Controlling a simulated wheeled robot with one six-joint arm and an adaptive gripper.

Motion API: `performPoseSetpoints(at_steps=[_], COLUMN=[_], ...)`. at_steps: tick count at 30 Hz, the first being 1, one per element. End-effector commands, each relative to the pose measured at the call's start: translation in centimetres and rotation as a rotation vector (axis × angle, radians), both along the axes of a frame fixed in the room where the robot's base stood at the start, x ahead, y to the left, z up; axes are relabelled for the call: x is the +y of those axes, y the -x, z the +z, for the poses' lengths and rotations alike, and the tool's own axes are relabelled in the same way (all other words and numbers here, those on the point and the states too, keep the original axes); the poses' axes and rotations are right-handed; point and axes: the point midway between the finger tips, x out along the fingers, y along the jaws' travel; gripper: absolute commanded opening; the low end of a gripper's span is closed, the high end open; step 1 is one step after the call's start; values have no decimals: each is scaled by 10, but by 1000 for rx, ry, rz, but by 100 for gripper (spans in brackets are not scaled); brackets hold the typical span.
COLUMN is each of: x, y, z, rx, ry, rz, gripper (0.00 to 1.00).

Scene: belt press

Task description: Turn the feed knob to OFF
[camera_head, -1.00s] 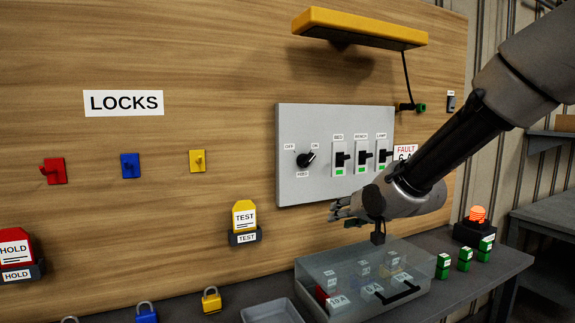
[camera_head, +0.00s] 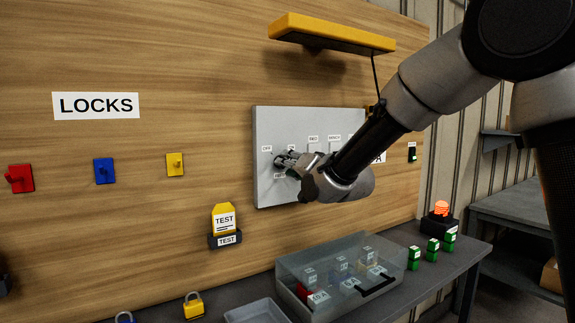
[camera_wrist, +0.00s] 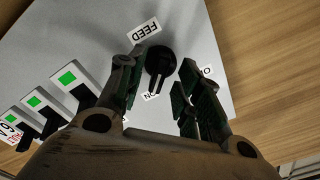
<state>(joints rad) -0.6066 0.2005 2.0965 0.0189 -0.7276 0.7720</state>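The feed knob (camera_wrist: 160,62) is a black round knob on the grey panel (camera_head: 262,165). In the wrist view its pointer is directed toward the ON label (camera_wrist: 150,97), and the FEED label (camera_wrist: 146,31) is beside it. My gripper (camera_wrist: 160,82) is open, with one finger on each side of the knob; I cannot tell whether either finger touches it. In the head view my gripper (camera_head: 285,162) is at the left part of the panel and hides the knob. The OFF label (camera_head: 267,149) shows left of it.
Three switches with green marks (camera_wrist: 50,93) sit beside the knob on the panel. A clear box (camera_head: 340,270) and green blocks (camera_head: 432,247) stand on the bench below. A yellow lamp hood (camera_head: 330,34) juts out above. A lit orange beacon (camera_head: 441,209) stands at the right.

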Motion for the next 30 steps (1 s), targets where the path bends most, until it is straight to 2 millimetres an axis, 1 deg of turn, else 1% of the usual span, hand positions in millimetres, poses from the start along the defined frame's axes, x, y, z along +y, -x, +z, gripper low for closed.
performPoseSetpoints(at_steps=[1, 4, 12, 14, 18, 30], x=[3, 7, 8, 8, 8, 8], y=[-5, -10, -12, -12, -12, -12], z=[0, -1, 0, 0, 0, 0], rx=[0, 1, 1, 1, 1, -19], ry=[0, 1, 2, 2, 2, 31], rz=[0, 0, 0, 0, 0, 0], gripper=[35, 35, 35, 26, 0, 0])
